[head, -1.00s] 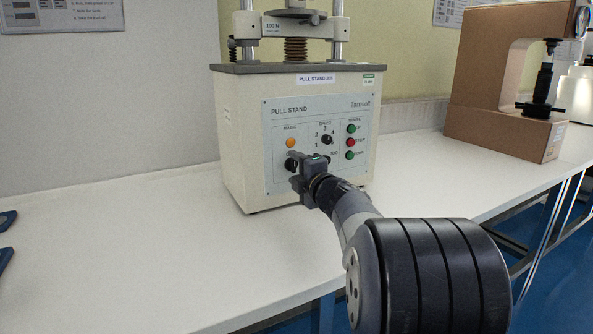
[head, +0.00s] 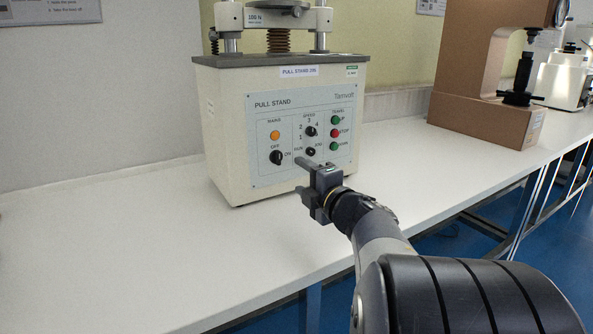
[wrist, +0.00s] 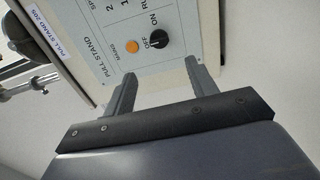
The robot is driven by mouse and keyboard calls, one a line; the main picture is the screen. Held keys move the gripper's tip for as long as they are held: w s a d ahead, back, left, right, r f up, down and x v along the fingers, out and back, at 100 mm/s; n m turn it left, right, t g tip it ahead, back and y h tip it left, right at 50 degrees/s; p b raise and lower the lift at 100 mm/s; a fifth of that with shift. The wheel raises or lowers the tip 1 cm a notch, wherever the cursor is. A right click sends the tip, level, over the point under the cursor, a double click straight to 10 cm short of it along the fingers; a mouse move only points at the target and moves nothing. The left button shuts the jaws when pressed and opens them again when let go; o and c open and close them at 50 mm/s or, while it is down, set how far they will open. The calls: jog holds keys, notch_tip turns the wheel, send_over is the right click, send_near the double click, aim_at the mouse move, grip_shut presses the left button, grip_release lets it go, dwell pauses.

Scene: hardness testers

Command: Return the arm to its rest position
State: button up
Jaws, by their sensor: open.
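My gripper (head: 305,177) is in front of the pull stand's panel, apart from it, over the white bench. In the wrist view its two fingers (wrist: 158,82) stand apart with nothing between them. The pull stand (head: 224,135) is a cream box with a grey panel. Its black mains knob (head: 277,157) is below an orange lamp (head: 275,135). The knob also shows in the wrist view (wrist: 158,39), beyond the fingertips, with its pointer towards ON.
The white bench (head: 120,240) is clear to the left of the stand. A brown tester (head: 465,100) stands farther right on the bench. Green and red travel buttons (head: 335,133) sit on the right of the panel.

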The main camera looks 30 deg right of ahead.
aim_at(278, 159)
dwell(0.4)
jog(key=w+b, duration=0.2)
jog(key=w, duration=0.8)
jog(key=shift+w+a, duration=0.15)
jog(key=shift+w, duration=0.2)
jog(key=shift+s, duration=0.1)
